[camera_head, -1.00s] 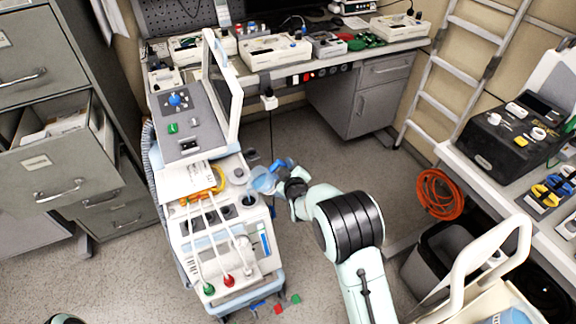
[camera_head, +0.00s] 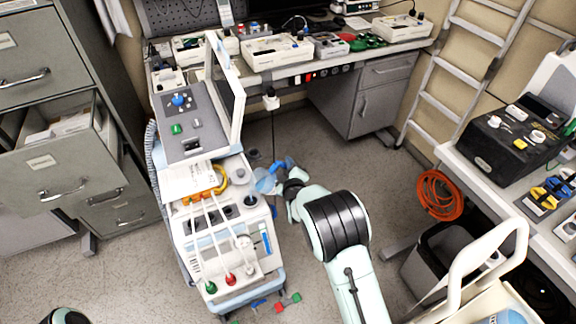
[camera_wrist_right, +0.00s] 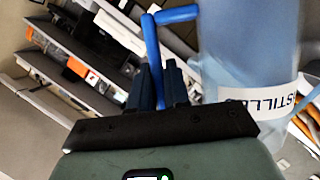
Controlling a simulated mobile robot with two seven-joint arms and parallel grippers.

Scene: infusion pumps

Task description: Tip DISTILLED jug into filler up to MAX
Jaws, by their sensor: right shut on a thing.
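The translucent blue DISTILLED jug (camera_head: 266,181) is beside the upper right side of the white pump machine (camera_head: 206,246), close to its top. My right gripper (camera_head: 289,170) is shut on the jug's blue handle. In the right wrist view, the jug (camera_wrist_right: 243,55) fills the right side, with its white label (camera_wrist_right: 262,103) partly readable. The handle (camera_wrist_right: 153,50) runs between the fingers (camera_wrist_right: 160,88). Dark round openings (camera_head: 250,201) show on the machine top. I cannot tell which is the filler, and neither a MAX mark nor the water level is readable. My left gripper is out of view.
A grey control panel (camera_head: 190,122) and upright frame rise behind the machine top. White tubes (camera_head: 220,232) cross its front. A workbench (camera_head: 300,57) stands behind, and an open file drawer (camera_head: 62,160) is at left. Floor (camera_head: 305,130) is clear between machine and bench.

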